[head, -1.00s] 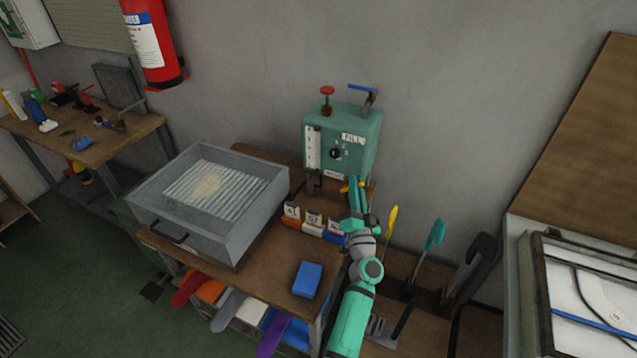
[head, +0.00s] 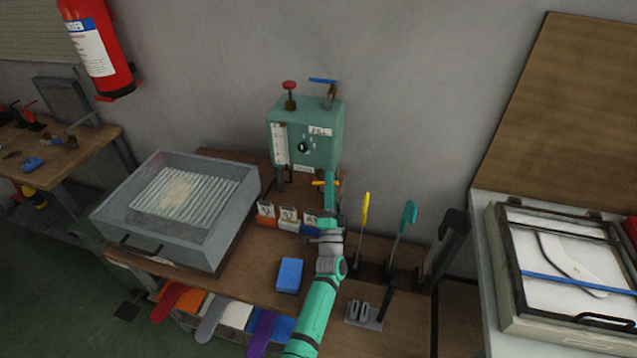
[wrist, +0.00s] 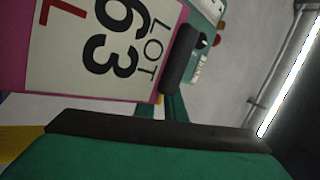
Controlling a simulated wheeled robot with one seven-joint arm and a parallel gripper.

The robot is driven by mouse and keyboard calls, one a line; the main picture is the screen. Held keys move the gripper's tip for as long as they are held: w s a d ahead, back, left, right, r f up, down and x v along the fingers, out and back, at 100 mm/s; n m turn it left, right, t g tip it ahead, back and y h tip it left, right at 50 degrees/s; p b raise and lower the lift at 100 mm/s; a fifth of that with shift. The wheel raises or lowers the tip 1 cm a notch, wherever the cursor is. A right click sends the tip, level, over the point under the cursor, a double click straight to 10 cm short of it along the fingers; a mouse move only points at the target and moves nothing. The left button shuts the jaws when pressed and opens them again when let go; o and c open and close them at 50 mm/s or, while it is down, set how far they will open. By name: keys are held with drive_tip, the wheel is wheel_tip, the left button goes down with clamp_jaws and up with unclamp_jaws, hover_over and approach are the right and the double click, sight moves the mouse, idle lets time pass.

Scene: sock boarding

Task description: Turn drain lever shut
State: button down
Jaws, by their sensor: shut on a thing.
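The teal tank (head: 305,135) stands at the back of the bench, against the wall, with a dial and a label on its front. A yellow lever (head: 318,183), which I take for the drain lever, sits at its lower right and looks roughly crosswise. My gripper (head: 330,182) is at this lever and shut on it; its teal fingers cover part of the lever. The wrist view shows a dark-padded teal finger (wrist: 160,130) close up and the tank (wrist: 207,25) behind.
A pink lot card marked 63 (wrist: 105,45) stands very close to my gripper. A grey basin (head: 165,240) is on the left, a blue block (head: 289,275) near the front. Upright tools, one yellow-tipped (head: 364,210), one teal-tipped (head: 407,215), stand right of my arm.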

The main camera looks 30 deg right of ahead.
idle(0.4)
drive_tip(key=c, duration=1.8)
unclamp_jaws()
drive_tip(key=shift+r, duration=0.25)
wheel_tip(320, 180, up, 2)
drive_tip(key=shift+r, duration=0.2)
drive_tip(key=s+a+r, duration=0.2)
drive_tip(key=s+r, duration=0.1)
drive_tip(key=s, duration=0.1)
drive_tip(key=s+a+r, duration=0.2)
drive_tip(key=s+r, duration=0.1)
drive_tip(key=s, duration=0.1)
drive_tip(key=s+a+r, duration=0.2)
drive_tip(key=s+r, duration=0.2)
drive_tip(key=shift+s+a, duration=0.15)
drive_tip(key=shift+a, duration=0.05)
drive_tip(key=shift+d, duration=0.1)
